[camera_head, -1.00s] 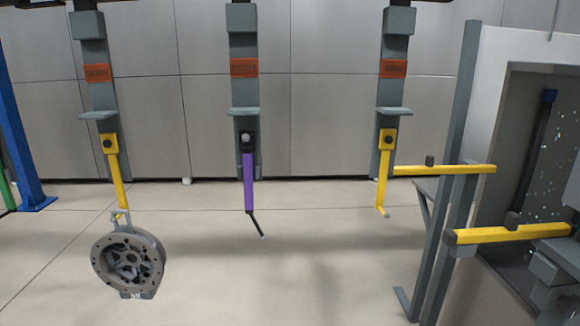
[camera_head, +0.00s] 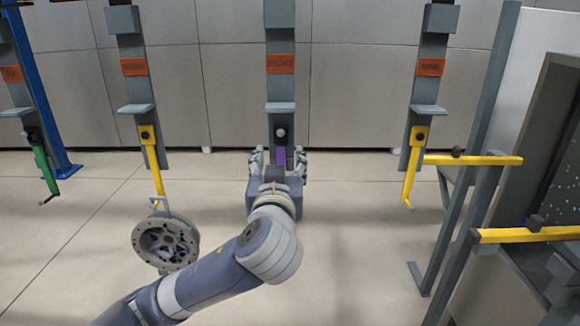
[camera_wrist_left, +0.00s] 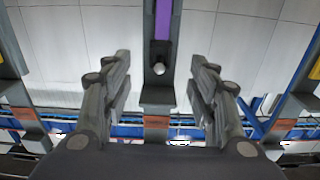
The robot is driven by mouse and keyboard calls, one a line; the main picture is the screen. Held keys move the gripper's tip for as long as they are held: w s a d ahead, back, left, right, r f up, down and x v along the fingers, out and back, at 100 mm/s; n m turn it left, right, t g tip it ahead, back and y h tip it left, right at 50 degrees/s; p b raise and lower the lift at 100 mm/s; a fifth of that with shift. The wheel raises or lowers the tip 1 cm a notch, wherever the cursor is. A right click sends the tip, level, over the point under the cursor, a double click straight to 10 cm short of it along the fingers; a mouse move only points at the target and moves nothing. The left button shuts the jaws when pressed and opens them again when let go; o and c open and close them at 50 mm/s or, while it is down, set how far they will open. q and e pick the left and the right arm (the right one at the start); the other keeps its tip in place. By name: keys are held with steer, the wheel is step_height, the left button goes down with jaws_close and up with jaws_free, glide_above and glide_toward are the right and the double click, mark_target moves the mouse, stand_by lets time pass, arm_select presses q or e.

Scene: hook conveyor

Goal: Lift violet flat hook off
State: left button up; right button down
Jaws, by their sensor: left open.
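The violet flat hook (camera_head: 281,157) hangs from the grey hanger labelled EIGHT, under its small ledge. My left gripper (camera_head: 279,160) is in front of it in the head view, one finger on each side, and hides most of its lower part. In the left wrist view, the violet bar (camera_wrist_left: 163,20) runs between the two spread fingers of my left gripper (camera_wrist_left: 160,66), with gaps on both sides. A round peg (camera_wrist_left: 159,69) shows at the bar's end. My right gripper is not in view.
A yellow hook (camera_head: 153,165) on the left carries a round grey metal part (camera_head: 165,242). Another yellow hook (camera_head: 411,170) hangs on the right, near a grey post with yellow bars (camera_head: 473,160). A green hook (camera_head: 44,165) hangs far left. Open floor lies below.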

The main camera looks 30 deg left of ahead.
mark_target(280, 145)
arm_select(q)
steer(key=p+x, duration=0.3)
steer(key=x, duration=0.5)
steer(key=shift+p, duration=0.35)
steer(key=shift+w+a+f, duration=0.15)
steer(key=shift+w+a, duration=0.15)
steer(key=shift+w, duration=0.2)
jaws_close()
